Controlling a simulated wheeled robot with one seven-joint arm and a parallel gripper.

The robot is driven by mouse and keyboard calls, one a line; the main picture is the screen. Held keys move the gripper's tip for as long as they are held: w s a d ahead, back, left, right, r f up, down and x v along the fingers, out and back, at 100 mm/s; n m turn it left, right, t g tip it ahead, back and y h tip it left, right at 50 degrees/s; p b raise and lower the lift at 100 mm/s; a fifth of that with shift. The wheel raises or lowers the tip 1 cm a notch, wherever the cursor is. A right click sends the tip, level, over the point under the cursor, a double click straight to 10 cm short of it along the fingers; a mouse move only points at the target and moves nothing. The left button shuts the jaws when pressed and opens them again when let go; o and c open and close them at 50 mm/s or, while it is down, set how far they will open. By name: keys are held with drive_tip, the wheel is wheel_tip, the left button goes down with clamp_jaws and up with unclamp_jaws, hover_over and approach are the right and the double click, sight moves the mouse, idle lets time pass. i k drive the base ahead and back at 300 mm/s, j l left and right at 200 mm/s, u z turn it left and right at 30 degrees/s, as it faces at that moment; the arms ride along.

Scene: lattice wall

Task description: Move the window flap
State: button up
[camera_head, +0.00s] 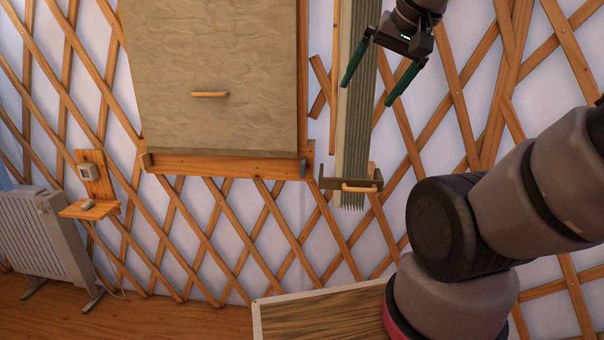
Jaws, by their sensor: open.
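The window flap (220,112) is a beige-grey panel with a wooden handle (210,95) at its middle. It hangs in a wooden frame (225,167) on the lattice wall, left of centre, and covers the opening that shows. Its upper edge is out of view. My gripper (370,95) is at the upper right, to the right of the flap and apart from it. Its two green fingers are spread wide and point down, with nothing between them. In the picture the left finger overlaps the pleated strip beside the frame.
A pleated grey strip (352,120) hangs right of the frame, with a wooden handle (358,188) on its bottom bracket. A radiator (40,235) and a small wooden shelf (90,209) with devices are at the left. A board with a pale rim (258,322) lies below my arm.

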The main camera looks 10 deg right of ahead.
sight(210, 77)
drive_tip(key=i+j+u, duration=0.1)
drive_tip(key=i+u, duration=0.2)
drive_tip(key=i, duration=0.15)
drive_tip(key=i+u, duration=0.3)
drive_tip(key=i, duration=0.15)
